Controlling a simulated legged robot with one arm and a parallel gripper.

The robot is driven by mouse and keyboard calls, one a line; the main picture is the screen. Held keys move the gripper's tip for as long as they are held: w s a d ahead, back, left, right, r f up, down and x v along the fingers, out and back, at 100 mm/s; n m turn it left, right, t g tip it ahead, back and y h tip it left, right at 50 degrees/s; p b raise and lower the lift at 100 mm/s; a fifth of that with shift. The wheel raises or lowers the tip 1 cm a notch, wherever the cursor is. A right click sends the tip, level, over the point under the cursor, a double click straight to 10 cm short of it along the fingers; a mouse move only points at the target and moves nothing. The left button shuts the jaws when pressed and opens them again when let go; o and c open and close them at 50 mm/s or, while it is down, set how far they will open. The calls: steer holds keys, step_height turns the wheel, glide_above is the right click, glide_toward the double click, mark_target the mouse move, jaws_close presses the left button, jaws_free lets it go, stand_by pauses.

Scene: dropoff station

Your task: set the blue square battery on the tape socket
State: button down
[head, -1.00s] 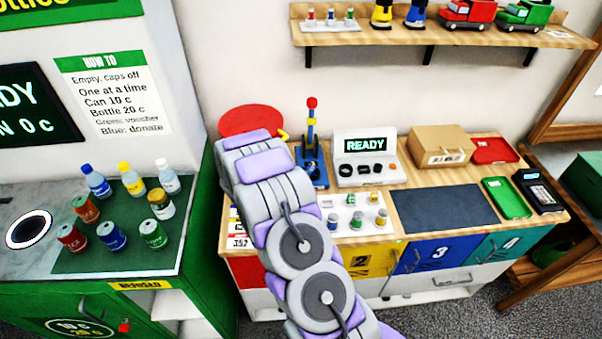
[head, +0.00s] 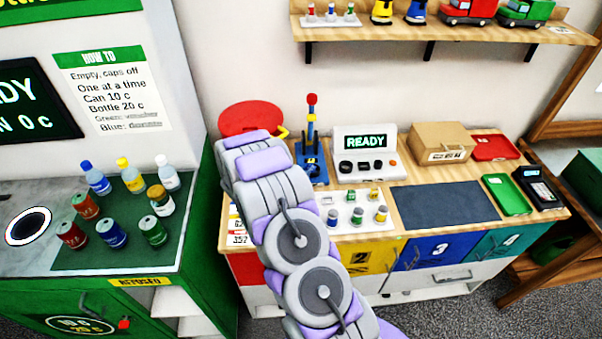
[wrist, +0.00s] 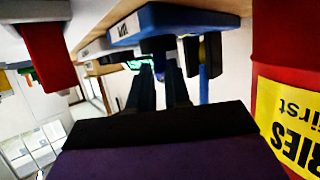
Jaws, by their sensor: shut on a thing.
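My gripper (wrist: 160,85) shows in the wrist view with its two dark fingers close together around a small dark blue piece (wrist: 158,46), which looks like the blue square battery. Its shape is mostly hidden. Just beyond the fingertips is the blue base (wrist: 180,22) of a lever stand, seen at an odd angle. In the head view, this blue stand (head: 312,165) with a red-knobbed lever stands behind my arm. I cannot make out the tape socket clearly; it may be on this stand.
A tester with a READY display (head: 364,142) stands right of the stand. A white tray (head: 340,222) of small batteries lies in front. A red drum (wrist: 285,40) with a yellow label is close at the gripper's right in the wrist view. A dark mat (head: 440,206) is clear.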

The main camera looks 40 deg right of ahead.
steer(key=shift+r+p, duration=0.4)
steer(key=shift+r+p, duration=0.3)
steer(key=shift+r, duration=0.05)
steer(key=shift+r+p, duration=0.1)
steer(key=shift+p, duration=0.25)
stand_by(0.6)
steer(key=shift+f, duration=0.8)
stand_by(0.5)
steer(key=c, duration=1.4)
jaws_free()
steer(key=shift+o, duration=0.2)
steer(key=p+v, duration=0.3)
steer(key=v, duration=0.8)
